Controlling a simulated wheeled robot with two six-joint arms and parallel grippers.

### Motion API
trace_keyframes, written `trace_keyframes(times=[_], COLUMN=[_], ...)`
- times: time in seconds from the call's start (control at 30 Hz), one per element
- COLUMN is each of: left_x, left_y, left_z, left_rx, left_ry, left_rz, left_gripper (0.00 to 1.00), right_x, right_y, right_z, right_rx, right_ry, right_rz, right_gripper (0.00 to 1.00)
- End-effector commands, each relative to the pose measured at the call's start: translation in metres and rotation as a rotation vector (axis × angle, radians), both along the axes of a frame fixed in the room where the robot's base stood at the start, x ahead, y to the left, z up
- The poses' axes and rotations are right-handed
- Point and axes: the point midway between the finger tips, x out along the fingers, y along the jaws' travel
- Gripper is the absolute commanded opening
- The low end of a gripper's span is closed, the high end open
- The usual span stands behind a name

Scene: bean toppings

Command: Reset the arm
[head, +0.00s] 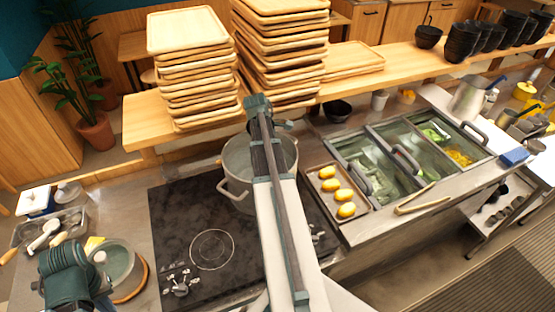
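My long white and dark arm rises from the bottom centre of the head view across the stove, with a green joint at its far end beside the tray stacks. It covers part of the large metal pot (235,170). A dark green ribbed part, apparently of my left arm, shows at the bottom left beside a small pot (118,262). No fingertips of either gripper can be made out, and I see nothing held.
The black stove (180,225) lies in the middle. To its right are a tray of yellow items (357,212), tongs (416,200) and covered food bins (380,160). Wooden trays (188,32) are stacked on the back shelf. Black bowls (462,43) stand at the upper right.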

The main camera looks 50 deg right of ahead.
Motion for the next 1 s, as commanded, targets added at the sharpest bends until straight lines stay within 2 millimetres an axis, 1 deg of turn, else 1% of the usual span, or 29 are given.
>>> trace_keyframes(times=[0.03,0.2,0.67,0.77,0.87,1.0], left_x=[0.0,0.0,0.0,0.0,0.0,0.0], left_y=[0.0,0.0,0.0,0.0,0.0,0.0], left_z=[0.01,0.019,0.021,0.024,0.039,0.066], left_rx=[0.0,-0.001,-0.001,-0.001,-0.001,-0.001], left_ry=[0.0,0.0,0.0,0.0,0.0,0.002], left_rz=[0.001,0.004,0.005,0.005,0.006,0.008], left_gripper=[0.0,0.0,0.0,0.0,0.0,0.0], right_x=[0.001,0.004,0.005,0.005,0.005,0.005], right_y=[0.001,0.002,0.003,0.003,0.003,0.003], right_z=[0.01,0.019,0.021,0.024,0.039,0.066], right_rx=[0.0,0.0,0.001,0.001,0.001,0.001], right_ry=[0.0,0.0,-0.001,-0.001,-0.001,-0.001], right_rz=[0.001,0.001,0.001,0.001,0.001,0.001], right_gripper=[0.0,0.0,0.0,0.0,0.0,0.0])
